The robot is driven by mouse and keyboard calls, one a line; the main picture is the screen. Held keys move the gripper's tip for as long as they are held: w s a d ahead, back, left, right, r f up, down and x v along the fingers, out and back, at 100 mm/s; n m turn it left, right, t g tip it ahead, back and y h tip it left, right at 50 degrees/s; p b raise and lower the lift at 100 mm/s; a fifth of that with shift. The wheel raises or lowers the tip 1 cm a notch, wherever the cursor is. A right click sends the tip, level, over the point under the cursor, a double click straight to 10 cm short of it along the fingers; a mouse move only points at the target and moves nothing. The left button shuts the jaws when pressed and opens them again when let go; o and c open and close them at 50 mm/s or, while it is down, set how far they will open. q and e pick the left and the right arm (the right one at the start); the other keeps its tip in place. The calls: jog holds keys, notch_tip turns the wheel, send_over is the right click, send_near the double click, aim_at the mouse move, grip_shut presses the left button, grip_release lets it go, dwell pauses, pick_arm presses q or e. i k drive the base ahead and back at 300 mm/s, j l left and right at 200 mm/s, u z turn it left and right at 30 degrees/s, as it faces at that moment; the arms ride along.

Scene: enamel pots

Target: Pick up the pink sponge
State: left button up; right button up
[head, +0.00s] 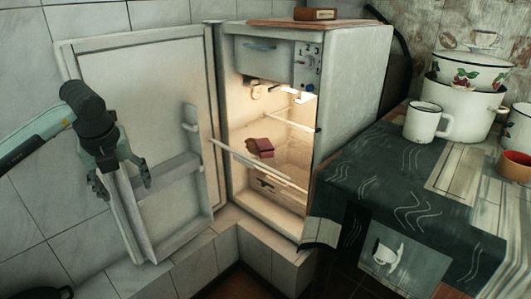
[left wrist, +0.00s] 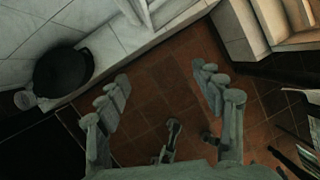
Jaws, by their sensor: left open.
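A small dark-pink block, which looks like the pink sponge (head: 262,147), rests inside the open, lit fridge (head: 352,100) on a shelf in the head view. Its underside and the shelf contact are hard to make out. My left gripper (head: 121,181) is to the left of it, in front of the open fridge door, well apart from the sponge. Its fingers are spread and empty. In the left wrist view the open left gripper (left wrist: 160,78) has only tiled floor between its fingers; the sponge does not show there. My right gripper is not in view.
The fridge door (head: 150,100) stands open at the left, with door shelves. A brown block (head: 315,14) lies on the fridge top. At right, a cloth-covered table (head: 400,170) holds a white mug (head: 424,122), enamel pots (head: 462,105) and an orange-red bowl (head: 516,166).

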aim_at(264, 148)
jog(key=i+l+z, duration=0.55)
jog(key=i, duration=0.25)
jog(key=k+j, duration=0.05)
jog(key=j, duration=0.05)
